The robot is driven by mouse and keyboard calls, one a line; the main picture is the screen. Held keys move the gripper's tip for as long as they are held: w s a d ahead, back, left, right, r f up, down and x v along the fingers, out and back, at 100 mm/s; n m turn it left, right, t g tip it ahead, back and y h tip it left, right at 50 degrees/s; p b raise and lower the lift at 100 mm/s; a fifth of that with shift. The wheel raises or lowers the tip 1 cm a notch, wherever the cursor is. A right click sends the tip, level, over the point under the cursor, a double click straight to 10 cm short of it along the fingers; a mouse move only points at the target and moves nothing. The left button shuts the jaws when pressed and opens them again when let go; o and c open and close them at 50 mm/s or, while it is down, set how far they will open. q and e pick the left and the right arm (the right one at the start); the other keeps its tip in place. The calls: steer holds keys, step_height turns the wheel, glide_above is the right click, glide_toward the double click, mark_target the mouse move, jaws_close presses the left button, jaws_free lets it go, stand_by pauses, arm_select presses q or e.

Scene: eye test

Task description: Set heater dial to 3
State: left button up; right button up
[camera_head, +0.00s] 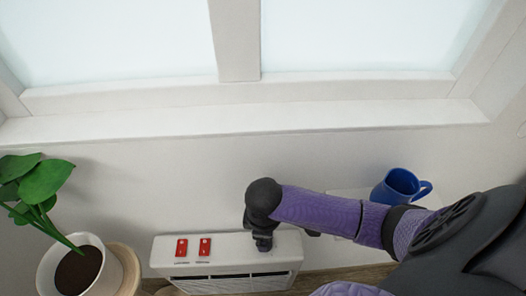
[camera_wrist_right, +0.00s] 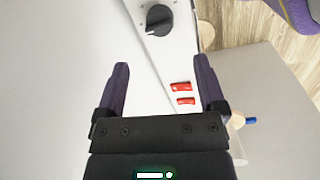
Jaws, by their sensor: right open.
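The white heater (camera_head: 225,262) stands low against the wall under the window, with red switches (camera_head: 193,247) on its top. Its black round dial (camera_wrist_right: 158,19) shows at the top edge of the right wrist view, with a pale pointer mark; the numbers are too small to read. In the head view I cannot make out the dial; my right arm covers part of the heater top. My right gripper (camera_wrist_right: 161,64) is open and empty over the heater, its fingers apart from the dial, which lies beyond the fingertips. It also shows dark in the head view (camera_head: 263,241). My left gripper is not in view.
A potted plant (camera_head: 45,195) in a white pot stands left of the heater. A blue mug (camera_head: 398,187) stands on a white surface at the right, close behind my right forearm. The window sill (camera_head: 240,120) runs above.

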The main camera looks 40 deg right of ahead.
step_height(320, 180, down, 8)
steer(key=b, duration=0.4)
steer(key=shift+w+d+f+b, duration=0.15)
steer(key=shift+b, duration=0.2)
steer(key=shift+f, duration=0.3)
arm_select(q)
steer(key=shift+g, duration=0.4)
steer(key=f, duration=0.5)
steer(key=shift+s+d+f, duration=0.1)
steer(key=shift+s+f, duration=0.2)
arm_select(e)
steer(key=shift+r, duration=0.1)
